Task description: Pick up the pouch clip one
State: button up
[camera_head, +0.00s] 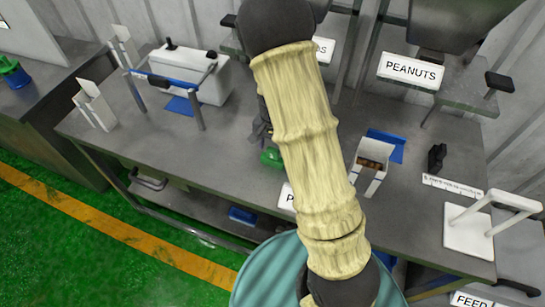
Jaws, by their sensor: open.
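I cannot tell for sure which object is pouch clip one. A small black upright object (437,157) stands on the right part of the grey workbench, behind a white label strip. A small green object (272,157) lies on the bench just left of my arm and is partly hidden by it. My beige-sleeved arm crosses the middle of the view. What looks like my gripper (263,126) shows as a dark grey shape at the arm's left edge, above the green object. Most of it is hidden, its fingertips are not clear, and nothing shows held.
The workbench (225,155) holds a white box with blue trim (190,75) at left and an open white carton (370,172) right of my arm. A white stand (480,225) is at the front right. A "PEANUTS" sign (411,71) hangs below a hopper.

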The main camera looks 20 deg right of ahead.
aim_at(273, 151)
notch_tip(273, 151, down, 3)
jog(key=shift+w+f, duration=0.15)
jog(key=shift+f, duration=0.05)
jog(key=shift+c, duration=0.2)
jog(key=c, duration=1)
